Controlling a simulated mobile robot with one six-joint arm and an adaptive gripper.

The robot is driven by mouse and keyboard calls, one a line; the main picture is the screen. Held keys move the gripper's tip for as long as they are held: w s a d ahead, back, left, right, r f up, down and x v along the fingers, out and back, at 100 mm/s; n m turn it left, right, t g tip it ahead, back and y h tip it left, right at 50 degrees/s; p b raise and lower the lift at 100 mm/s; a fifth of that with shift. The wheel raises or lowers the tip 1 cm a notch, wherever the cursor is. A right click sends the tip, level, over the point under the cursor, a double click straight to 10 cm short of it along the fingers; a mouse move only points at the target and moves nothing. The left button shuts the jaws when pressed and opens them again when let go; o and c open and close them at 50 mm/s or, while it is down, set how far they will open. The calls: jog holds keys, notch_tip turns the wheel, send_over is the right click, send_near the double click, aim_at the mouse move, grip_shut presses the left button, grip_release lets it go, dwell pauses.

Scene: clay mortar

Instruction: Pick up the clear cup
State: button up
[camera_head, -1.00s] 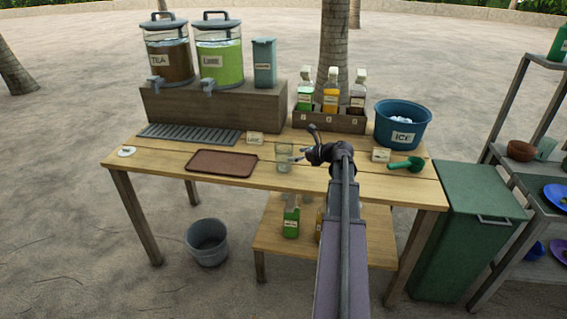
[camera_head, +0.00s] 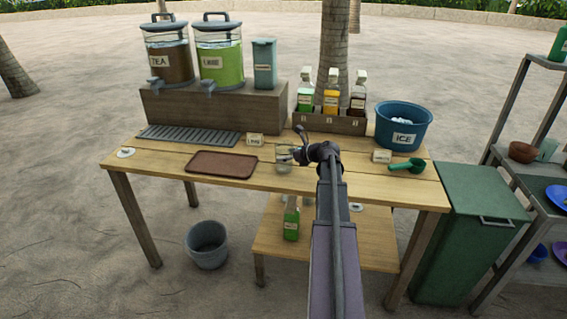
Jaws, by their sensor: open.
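The clear cup (camera_head: 284,168) stands upright on the wooden table (camera_head: 330,185), right of the brown tray. It is small and see-through, so its outline is faint. My gripper (camera_head: 298,148) is at the cup's upper right, coming in from the right with its fingers pointing left. The fingers are open and overlap the cup's upper part in this view. I cannot tell whether they are around the cup or just beside it, or whether they touch it. My arm hides part of the table and the lower shelf.
The brown tray (camera_head: 223,164) lies left of the cup. A small label card (camera_head: 255,139) stands behind it. A bottle crate (camera_head: 328,122), a blue ice bucket (camera_head: 403,126) and a green scoop (camera_head: 408,166) are at the right. Two drink dispensers (camera_head: 220,62) stand at the back left.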

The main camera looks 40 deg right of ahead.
jog(key=shift+w+a+f, duration=0.15)
jog(key=shift+w+f, duration=0.05)
jog(key=shift+w, duration=0.2)
jog(key=c, duration=0.7)
